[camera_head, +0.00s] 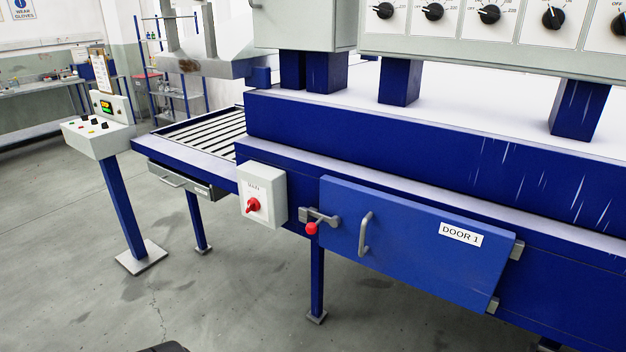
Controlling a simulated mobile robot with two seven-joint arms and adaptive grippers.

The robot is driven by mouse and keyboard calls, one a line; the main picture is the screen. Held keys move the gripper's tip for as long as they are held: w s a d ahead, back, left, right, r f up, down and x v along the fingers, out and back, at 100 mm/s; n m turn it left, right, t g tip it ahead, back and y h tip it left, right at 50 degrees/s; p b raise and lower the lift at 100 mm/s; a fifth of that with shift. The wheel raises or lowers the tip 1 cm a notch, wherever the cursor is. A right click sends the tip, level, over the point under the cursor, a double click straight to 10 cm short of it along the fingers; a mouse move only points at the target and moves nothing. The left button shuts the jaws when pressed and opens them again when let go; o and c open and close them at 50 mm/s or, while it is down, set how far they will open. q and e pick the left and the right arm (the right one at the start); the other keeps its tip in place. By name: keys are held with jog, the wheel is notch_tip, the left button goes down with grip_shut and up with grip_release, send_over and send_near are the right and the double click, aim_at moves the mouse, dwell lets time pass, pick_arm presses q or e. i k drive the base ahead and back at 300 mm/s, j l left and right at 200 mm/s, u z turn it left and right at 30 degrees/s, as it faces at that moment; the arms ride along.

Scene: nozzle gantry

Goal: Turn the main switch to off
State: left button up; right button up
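The main switch (253,206) is a red rotary knob on a light grey box (273,191) at the front of the blue machine, left of the door. A small label above the knob is too small to read for certain, and I cannot tell which position the knob points to. Nothing covers the switch.
Right of the switch, a red-tipped latch (312,228) and a bar handle (365,233) sit by the blue panel marked DOOR 1 (420,240). A control pedestal (98,136) stands at left. Open grey floor (230,290) lies before the machine.

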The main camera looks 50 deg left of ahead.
aim_at(253, 205)
jog(key=u, duration=1.9)
